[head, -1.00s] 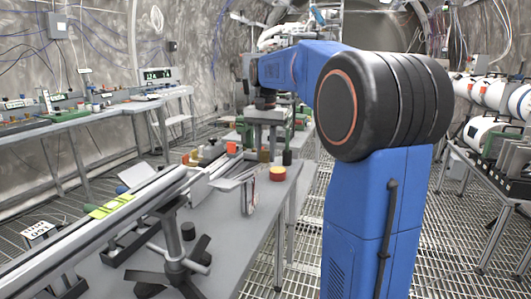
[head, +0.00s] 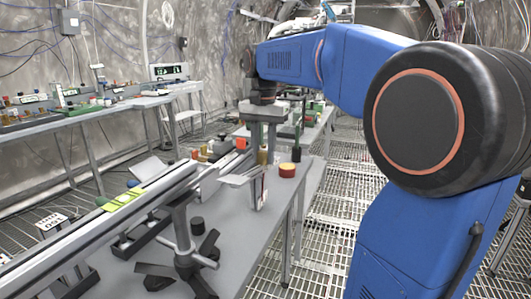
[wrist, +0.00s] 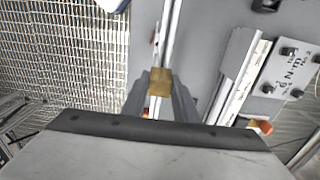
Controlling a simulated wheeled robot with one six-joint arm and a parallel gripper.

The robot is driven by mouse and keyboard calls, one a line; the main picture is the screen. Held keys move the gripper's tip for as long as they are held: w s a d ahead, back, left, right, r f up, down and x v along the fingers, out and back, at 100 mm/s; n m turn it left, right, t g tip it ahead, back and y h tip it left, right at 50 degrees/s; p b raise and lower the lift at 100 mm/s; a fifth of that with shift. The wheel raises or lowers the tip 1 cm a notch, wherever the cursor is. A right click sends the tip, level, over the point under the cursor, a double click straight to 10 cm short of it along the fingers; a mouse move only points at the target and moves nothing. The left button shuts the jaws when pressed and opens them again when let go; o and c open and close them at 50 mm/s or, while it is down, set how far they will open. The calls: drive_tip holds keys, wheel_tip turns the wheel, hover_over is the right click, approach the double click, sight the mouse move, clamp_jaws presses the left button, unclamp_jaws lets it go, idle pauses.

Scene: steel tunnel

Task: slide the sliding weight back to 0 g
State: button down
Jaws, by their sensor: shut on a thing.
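In the wrist view, the sliding weight is a small brass block (wrist: 160,82) on a narrow metal beam (wrist: 172,28) that runs away from my gripper. My gripper (wrist: 160,90) is shut on the block, with one grey finger on each side. The graduations and the 0 g mark cannot be read here. In the head view my gripper (head: 264,112) is at the end of the blue arm, low over the far part of the grey table. The brass block cannot be made out clearly in that view.
A white lettered plate (wrist: 290,70) lies right of the beam. Floor grating is open right of the table.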

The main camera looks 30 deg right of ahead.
sight(263, 151)
drive_tip(key=shift+s+a, duration=0.1)
drive_tip(key=c, duration=1.4)
unclamp_jaws()
drive_tip(key=shift+r, duration=0.1)
wheel_tip(263, 151, up, 17)
drive_tip(key=shift+r, duration=0.15)
